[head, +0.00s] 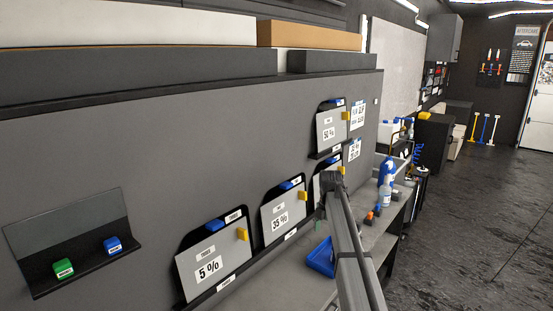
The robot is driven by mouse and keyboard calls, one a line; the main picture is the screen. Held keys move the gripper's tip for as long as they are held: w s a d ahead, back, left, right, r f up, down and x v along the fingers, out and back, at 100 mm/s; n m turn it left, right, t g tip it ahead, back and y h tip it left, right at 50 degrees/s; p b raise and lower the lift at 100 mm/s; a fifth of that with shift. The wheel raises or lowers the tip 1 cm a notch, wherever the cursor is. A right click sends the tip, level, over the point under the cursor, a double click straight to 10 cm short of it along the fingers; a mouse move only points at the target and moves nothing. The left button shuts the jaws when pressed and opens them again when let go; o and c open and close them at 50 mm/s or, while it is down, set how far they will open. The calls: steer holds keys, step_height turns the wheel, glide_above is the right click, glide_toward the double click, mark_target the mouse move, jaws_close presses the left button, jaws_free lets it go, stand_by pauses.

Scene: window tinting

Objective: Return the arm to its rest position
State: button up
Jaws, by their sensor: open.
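My grey arm rises from the bottom of the head view, right of the middle, and ends at a dark blocky part in front of the sample board. No gripper fingers can be made out there. The arm covers part of the workbench (283,290) and part of one tint sample card. The 5 % card (205,256) and the 35 % card (283,207) stand on the board's lower ledge. The 50 % card (331,118) stands on a higher ledge.
A blue tray (320,260) lies on the bench just left of my arm. A spray bottle (386,190) stands to the arm's right. A green block (63,269) and a blue block (112,245) sit on a small shelf at the left. The dark floor (470,210) is open at the right.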

steer(key=s+f+m+g+b, duration=0.2)
steer(key=s+f+m, duration=0.6)
steer(key=s+f, duration=1.1)
steer(key=s+a+f+m+g+b, duration=0.1)
steer(key=s+f+m+b, duration=0.3)
steer(key=s+f, duration=1.5)
steer(key=s+f+m+g+b, duration=0.3)
steer(key=s+f+m, duration=1)
steer(key=s, duration=1.5)
step_height(320, 180, down, 6)
steer(key=shift+s+a+f+g+b, duration=0.1)
steer(key=shift+s+a+g+b, duration=0.25)
steer(key=shift+b, duration=0.1)
